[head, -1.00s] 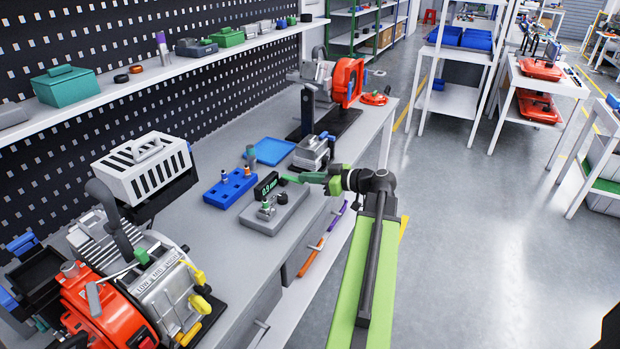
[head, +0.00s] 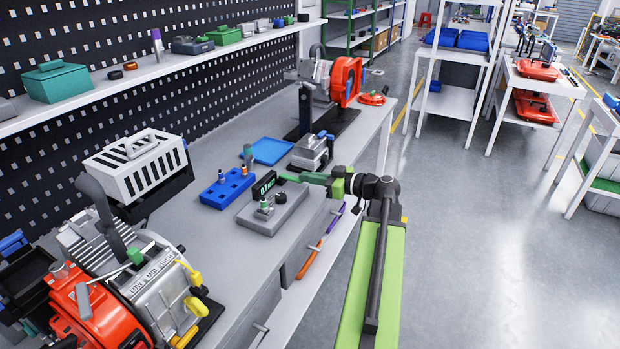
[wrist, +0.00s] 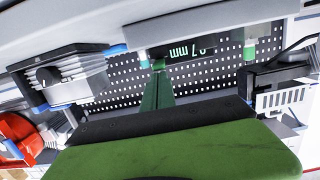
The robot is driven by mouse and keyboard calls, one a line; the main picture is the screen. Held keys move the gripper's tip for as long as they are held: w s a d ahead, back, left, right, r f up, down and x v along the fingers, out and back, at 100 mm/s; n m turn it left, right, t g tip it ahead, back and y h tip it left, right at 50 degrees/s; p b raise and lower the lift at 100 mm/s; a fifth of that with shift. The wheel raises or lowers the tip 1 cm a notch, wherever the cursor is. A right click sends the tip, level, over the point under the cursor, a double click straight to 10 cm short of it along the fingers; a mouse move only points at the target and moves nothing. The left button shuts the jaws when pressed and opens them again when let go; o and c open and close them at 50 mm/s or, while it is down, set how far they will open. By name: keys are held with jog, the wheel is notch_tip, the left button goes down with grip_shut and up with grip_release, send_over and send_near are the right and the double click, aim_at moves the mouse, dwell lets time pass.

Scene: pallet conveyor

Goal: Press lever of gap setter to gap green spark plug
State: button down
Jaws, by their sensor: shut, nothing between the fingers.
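The gap setter (head: 262,222) is a grey block on the bench with a black display (head: 264,184) that reads about 0.7 mm. The display's digits also show upside down in the wrist view (wrist: 187,50). The green-banded spark plug (head: 265,207) stands upright in the setter. A small dark knob (head: 281,197) sits beside it; I cannot tell whether it is the lever. My gripper (head: 288,179) is shut and empty, its green fingertips close to the display's right end. In the wrist view the fingers (wrist: 158,92) point toward the setter; contact is unclear.
A blue block (head: 226,189) with spark plugs stands left of the setter. A blue tray (head: 268,151) and a grey device (head: 311,152) are behind. A red engine (head: 95,310) fills the bench's near left. The floor to the right is clear.

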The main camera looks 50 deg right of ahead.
jog(key=r+p+v, duration=0.1)
jog(key=v, duration=1)
jog(key=shift+d+r+p, duration=0.2)
jog(key=shift+r+p, duration=0.1)
jog(key=shift+p, duration=0.1)
